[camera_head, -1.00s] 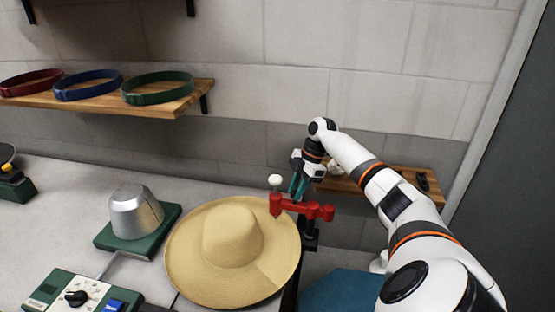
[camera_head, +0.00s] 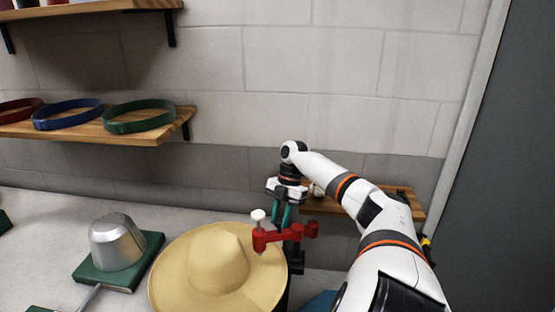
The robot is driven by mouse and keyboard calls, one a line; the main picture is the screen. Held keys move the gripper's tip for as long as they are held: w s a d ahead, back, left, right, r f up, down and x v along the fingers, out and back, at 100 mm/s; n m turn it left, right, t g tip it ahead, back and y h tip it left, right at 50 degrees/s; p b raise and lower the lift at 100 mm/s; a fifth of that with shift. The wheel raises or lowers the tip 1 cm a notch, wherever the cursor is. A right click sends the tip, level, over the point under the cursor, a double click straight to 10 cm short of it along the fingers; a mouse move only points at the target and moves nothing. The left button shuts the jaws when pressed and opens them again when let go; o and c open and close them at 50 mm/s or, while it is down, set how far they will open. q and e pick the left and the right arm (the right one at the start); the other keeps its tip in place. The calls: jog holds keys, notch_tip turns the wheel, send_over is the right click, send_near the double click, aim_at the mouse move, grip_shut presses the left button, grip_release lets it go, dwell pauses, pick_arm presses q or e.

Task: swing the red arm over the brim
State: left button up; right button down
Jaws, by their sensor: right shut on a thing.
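A straw-coloured wide-brimmed hat (camera_head: 217,268) lies at the lower middle of the head view, cut a little by the bottom edge. The red arm (camera_head: 283,235) stands at the hat's right back side, with a white knob (camera_head: 258,215) on its left end. Its left end shows over the right part of the brim; I cannot tell the height gap. My right gripper (camera_head: 285,222) points down with teal fingers behind the red arm and is shut on it. The exact contact is partly hidden by the red arm. My left gripper is not in view.
A silver metal block (camera_head: 116,242) sits on a green base (camera_head: 146,268) left of the hat. A wooden shelf (camera_head: 160,127) with several coloured bands hangs on the wall. A low wooden ledge (camera_head: 330,207) is behind my right arm.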

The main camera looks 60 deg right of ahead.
jog(key=c, duration=1.5)
grip_release()
jog(key=shift+b+v, duration=0.85)
jog(key=shift+v, duration=5.2)
